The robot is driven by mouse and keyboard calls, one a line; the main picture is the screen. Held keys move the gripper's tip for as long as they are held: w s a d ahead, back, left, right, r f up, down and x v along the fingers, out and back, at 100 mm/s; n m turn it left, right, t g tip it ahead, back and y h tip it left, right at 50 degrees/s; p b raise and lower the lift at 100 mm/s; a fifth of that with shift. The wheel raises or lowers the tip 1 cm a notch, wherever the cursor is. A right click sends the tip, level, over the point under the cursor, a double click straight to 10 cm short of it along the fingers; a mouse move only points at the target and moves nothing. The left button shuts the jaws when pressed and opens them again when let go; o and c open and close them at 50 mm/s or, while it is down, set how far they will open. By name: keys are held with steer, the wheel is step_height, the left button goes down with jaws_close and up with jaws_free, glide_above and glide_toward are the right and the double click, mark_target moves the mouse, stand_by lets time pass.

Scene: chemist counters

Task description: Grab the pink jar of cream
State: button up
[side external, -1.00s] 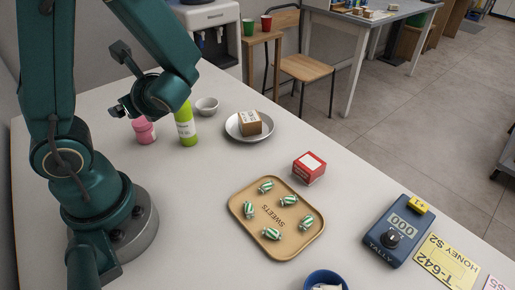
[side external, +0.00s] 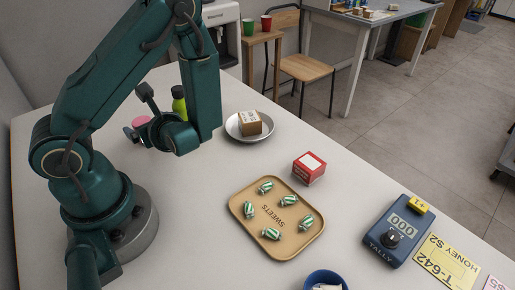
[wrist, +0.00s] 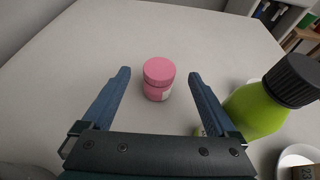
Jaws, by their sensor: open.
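The pink jar (wrist: 158,80) stands upright on the counter, with a pink lid and a pale label on its side. In the wrist view it sits ahead of my gripper (wrist: 157,85), roughly between the two open fingers and apart from both.
A green bottle (wrist: 255,110) with a dark cap stands close to my right finger; part of it shows in the side view (side external: 179,104). A plate (side external: 232,128) with a small box (side external: 250,123) is farther right. A sweets tray (side external: 277,246) lies nearer. The counter behind the jar is clear.

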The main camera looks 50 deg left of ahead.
mark_target(139, 122)
steer(key=shift+f, duration=0.45)
steer(key=shift+x, duration=3.7)
steer(key=c, duration=1.5)
